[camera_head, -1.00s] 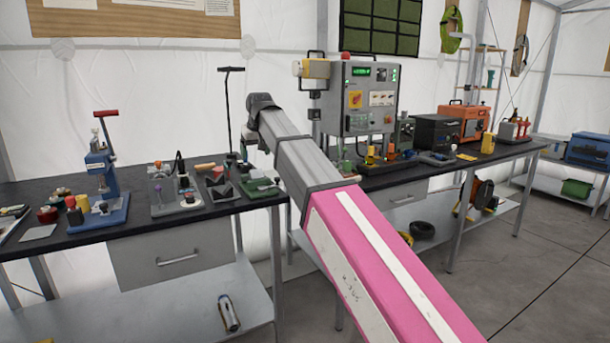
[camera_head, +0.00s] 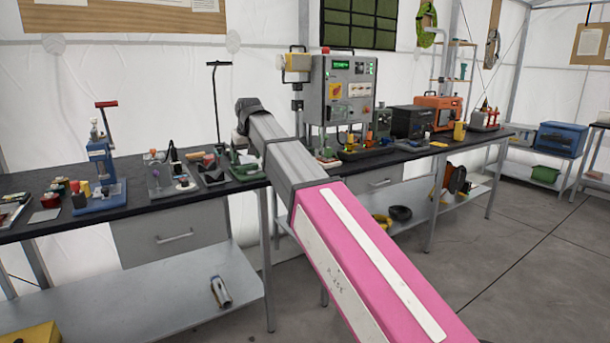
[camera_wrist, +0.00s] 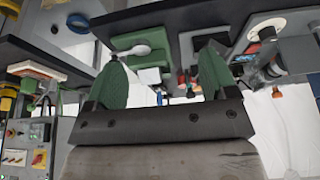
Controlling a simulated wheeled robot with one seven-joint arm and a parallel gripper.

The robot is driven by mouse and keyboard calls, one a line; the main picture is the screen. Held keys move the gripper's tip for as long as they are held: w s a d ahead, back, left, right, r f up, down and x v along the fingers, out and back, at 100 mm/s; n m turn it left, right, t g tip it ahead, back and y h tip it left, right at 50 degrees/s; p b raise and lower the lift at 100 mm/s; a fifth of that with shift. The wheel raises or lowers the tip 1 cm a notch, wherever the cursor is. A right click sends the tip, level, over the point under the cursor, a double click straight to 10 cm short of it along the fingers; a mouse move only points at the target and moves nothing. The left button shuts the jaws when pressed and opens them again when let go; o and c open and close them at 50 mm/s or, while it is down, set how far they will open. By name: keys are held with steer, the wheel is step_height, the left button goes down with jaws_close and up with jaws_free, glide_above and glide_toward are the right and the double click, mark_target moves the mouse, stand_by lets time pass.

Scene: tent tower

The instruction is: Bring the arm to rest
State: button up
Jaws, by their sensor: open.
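My arm reaches out over the gap between the two dark benches in the head view, its pink link at the lower right and its grey link ending near the bench edge. My gripper shows in the wrist view (camera_wrist: 162,85), with two green-padded fingers spread apart and nothing between them. In the head view the fingers are hidden behind my arm's far end. Beyond the fingers in the wrist view, a green device (camera_wrist: 150,42) sits by the dark bench edge, apart from them as far as I can tell.
The left bench (camera_head: 150,207) holds a blue press (camera_head: 103,175) and several small fixtures. A grey control cabinet (camera_head: 343,90) stands at the back bench. An orange case (camera_head: 438,112) is farther right. A metal cylinder (camera_head: 221,292) lies on the lower shelf. The floor at right (camera_head: 540,260) is clear.

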steer(key=s+d+f+m+g+h, duration=0.1)
steer(key=s+d+f+m, duration=0.1)
steer(key=d+f, duration=1)
steer(key=s+d+f+m, duration=0.1)
steer(key=s+d+f, duration=0.2)
steer(key=d+f, duration=0.95)
steer(key=s+d+f+m+g, duration=0.1)
steer(key=s+d+f, duration=0.6)
steer(key=f, duration=0.3)
steer(key=s+d+f+m+g+h, duration=0.1)
steer(key=s+d+f+m, duration=0.1)
steer(key=s+d+f, duration=0.6)
step_height(320, 180, down, 2)
steer(key=shift+s+g, duration=0.3)
steer(key=shift+s, duration=0.35)
